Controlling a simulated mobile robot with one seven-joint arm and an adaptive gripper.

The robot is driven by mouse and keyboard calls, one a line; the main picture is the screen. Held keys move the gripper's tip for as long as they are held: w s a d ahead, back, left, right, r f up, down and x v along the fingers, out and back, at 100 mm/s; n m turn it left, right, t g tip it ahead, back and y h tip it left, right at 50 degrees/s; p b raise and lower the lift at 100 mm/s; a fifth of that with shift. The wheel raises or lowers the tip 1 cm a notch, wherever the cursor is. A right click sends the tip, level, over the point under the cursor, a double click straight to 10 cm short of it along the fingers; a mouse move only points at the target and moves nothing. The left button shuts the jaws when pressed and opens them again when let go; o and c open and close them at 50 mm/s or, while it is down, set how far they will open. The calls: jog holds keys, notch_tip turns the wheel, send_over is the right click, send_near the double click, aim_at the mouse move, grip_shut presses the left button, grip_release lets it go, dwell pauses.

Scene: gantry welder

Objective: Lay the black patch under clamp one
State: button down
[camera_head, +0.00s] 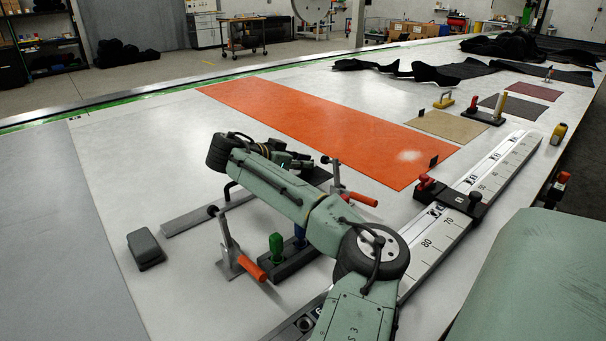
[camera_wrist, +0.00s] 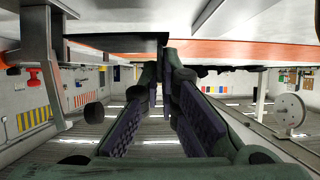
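The black patch (camera_head: 317,175) is a small dark sheet beside my gripper (camera_head: 296,160) in the head view. In the wrist view the patch (camera_wrist: 115,43) is a thin dark band reaching left from the fingertips. My gripper's dark-padded fingers (camera_wrist: 163,75) are close together at its edge and appear shut on it; the exact grip point is hidden. Two toggle clamps with orange handles stand nearby. The nearer clamp (camera_head: 234,255) is at the left of my arm; the farther clamp (camera_head: 340,184) is right beside the patch. I cannot tell which is clamp one.
A metal bar (camera_head: 190,218) lies near the clamps. A dark block with green and blue knobs (camera_head: 290,262) sits between clamp and arm. A large orange sheet (camera_head: 330,125) lies behind, a ruled rail (camera_head: 440,228) to the right. The left tabletop holds a grey box (camera_head: 146,248).

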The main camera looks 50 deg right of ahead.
aim_at(303, 173)
jog(key=shift+f, duration=1.8)
jog(key=shift+f, duration=0.15)
jog(key=c, duration=1.8)
grip_release()
